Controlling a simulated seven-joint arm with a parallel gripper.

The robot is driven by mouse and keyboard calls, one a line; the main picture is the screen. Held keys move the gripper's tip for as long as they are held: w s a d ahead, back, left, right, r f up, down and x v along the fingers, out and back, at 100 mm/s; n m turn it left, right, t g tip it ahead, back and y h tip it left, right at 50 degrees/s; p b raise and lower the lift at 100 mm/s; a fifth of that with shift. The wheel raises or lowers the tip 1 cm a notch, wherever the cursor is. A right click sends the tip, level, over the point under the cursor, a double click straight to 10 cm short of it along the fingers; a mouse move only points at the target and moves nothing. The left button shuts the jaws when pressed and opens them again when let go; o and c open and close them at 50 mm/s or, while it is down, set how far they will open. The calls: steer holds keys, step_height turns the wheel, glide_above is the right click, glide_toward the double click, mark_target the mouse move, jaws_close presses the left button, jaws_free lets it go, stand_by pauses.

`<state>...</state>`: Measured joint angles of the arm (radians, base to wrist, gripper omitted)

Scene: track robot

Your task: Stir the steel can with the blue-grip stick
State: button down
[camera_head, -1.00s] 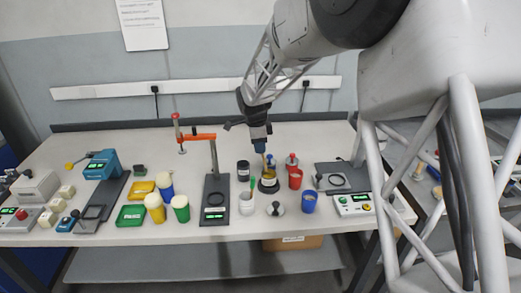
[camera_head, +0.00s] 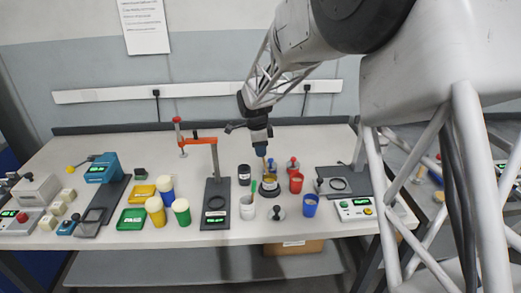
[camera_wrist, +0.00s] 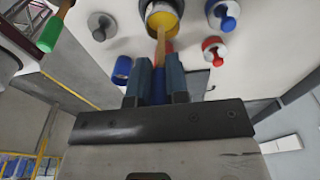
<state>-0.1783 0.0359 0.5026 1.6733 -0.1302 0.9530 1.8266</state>
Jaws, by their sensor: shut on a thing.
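The steel can (camera_head: 270,189), with yellow contents, stands on the table on a dark round base. In the wrist view the can (camera_wrist: 147,8) is cut by the top edge. My gripper (camera_head: 261,148) is above the can, its fingers shut on the blue grip of the stick (camera_wrist: 158,84). The stick's wooden shaft (camera_wrist: 161,45) runs from between the fingers into the can's mouth. Its lower end is hidden inside, so I cannot tell how deep it reaches.
A pale cup (camera_head: 247,211) holding a green-grip stick (camera_head: 253,187) stands left of the can. A grey-knob lid (camera_head: 277,213) lies in front. A dark jar (camera_head: 244,175) and an orange-armed stand (camera_head: 203,141) are to the left.

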steer(key=shift+r, duration=0.15)
steer(key=shift+r, duration=2.4)
